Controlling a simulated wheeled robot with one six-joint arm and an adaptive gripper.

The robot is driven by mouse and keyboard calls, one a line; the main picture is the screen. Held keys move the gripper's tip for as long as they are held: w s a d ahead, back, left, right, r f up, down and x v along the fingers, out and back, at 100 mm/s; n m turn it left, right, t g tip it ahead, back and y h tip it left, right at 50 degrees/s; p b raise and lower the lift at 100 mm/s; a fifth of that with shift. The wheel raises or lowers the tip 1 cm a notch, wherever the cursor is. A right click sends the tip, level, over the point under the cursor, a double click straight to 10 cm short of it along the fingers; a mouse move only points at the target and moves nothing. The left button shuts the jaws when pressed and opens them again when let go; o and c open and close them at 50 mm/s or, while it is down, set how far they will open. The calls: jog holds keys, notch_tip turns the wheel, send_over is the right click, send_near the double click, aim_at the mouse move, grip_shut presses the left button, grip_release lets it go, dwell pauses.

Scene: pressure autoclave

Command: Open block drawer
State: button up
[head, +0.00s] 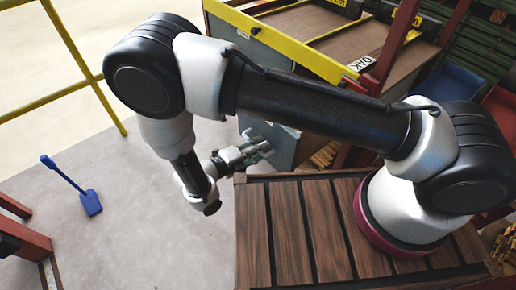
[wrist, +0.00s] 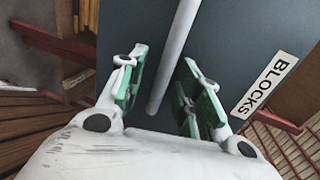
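The block drawer has a dark blue-grey front (wrist: 220,50) with a white label (wrist: 264,84) reading "BLOCKS" in the wrist view. A pale rod-shaped handle (wrist: 172,60) runs down its front. My gripper (wrist: 165,75) is open, with green pads on its two fingers. In the wrist view the handle's lower end appears between the fingers, with gaps on both sides. I cannot tell how deep the handle sits between them. In the head view my gripper (head: 262,146) is at the grey cabinet front (head: 284,143), which my arm partly hides.
A slatted wooden deck (head: 290,230) lies below my arm. A yellow-edged wooden workbench (head: 290,40) stands behind. The grey floor (head: 160,235) between is clear.

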jog(key=v, duration=1.2)
dwell(0.3)
